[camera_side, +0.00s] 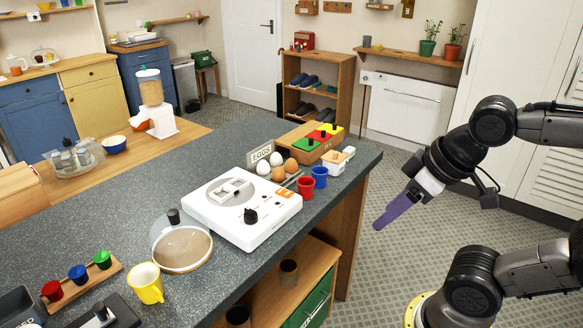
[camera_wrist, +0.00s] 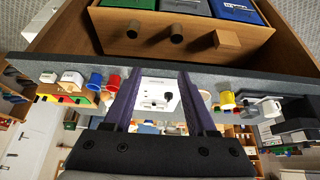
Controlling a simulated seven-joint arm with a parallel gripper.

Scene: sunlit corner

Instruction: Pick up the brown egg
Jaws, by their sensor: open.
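Two brown eggs, one in front (camera_side: 278,174) and one behind it to the right (camera_side: 291,166), sit beside two white eggs, a left one (camera_side: 263,168) and a far one (camera_side: 277,159), on the grey counter by the EGGS sign (camera_side: 260,152). My gripper (camera_side: 381,223), with purple fingers, hangs in the air right of the counter's end, well apart from the eggs. In the wrist view my gripper (camera_wrist: 160,76) is open, with nothing held between its fingers.
A white appliance (camera_side: 240,207) stands left of the eggs. Red (camera_side: 306,187) and blue (camera_side: 320,177) cups stand right of them. A wooden box with coloured panels (camera_side: 311,142) lies behind. A glass lid (camera_side: 181,248) and yellow mug (camera_side: 146,283) are nearer the front.

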